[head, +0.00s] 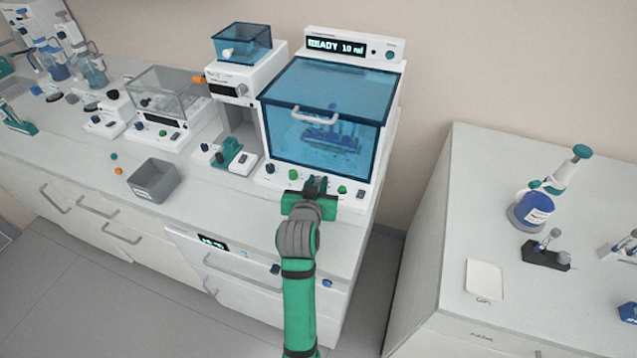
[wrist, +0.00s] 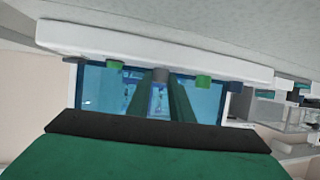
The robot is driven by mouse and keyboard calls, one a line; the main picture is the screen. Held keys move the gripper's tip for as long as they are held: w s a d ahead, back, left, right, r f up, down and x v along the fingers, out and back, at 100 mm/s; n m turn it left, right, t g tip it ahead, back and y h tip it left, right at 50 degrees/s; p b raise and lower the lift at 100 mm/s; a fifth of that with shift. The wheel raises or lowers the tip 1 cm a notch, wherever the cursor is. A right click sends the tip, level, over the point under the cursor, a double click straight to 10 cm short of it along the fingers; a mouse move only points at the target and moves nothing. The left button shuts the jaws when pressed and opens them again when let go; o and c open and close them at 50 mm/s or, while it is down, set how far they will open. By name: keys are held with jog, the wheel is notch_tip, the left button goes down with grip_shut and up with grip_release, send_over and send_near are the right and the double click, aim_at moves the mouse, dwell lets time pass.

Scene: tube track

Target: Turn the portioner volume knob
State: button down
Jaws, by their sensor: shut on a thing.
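The portioner (head: 325,110) is a white machine with a blue see-through lid and a display reading what looks like "READY 10 ml". Its front panel carries a row of small controls, including two green ones in the head view, one left (head: 293,174) and one right (head: 342,189) of my gripper. My gripper (head: 317,183) is at the middle of this panel. In the wrist view, its fingers (wrist: 160,84) are shut on a grey knob (wrist: 160,75) between the two green controls. In the head view the gripper mostly hides this knob. No legible label identifies it.
A blue-lidded smaller machine (head: 242,78) stands close on the left. A grey bin (head: 154,180) sits near the bench's front edge. Past a gap on the right, another bench (head: 470,200) holds a blue flask (head: 531,210). The panel and lid handle (head: 314,117) are near my gripper.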

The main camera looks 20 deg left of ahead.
jog(key=shift+a+m+h, duration=0.1)
jog(key=shift+m+h, duration=0.5)
jog(key=shift+h, duration=0.1)
jog(key=c, duration=1.6)
grip_release()
jog(key=shift+w, duration=0.1)
jog(key=v, duration=1.1)
jog(key=shift+a, duration=0.1)
jog(key=shift+w+f, duration=0.1)
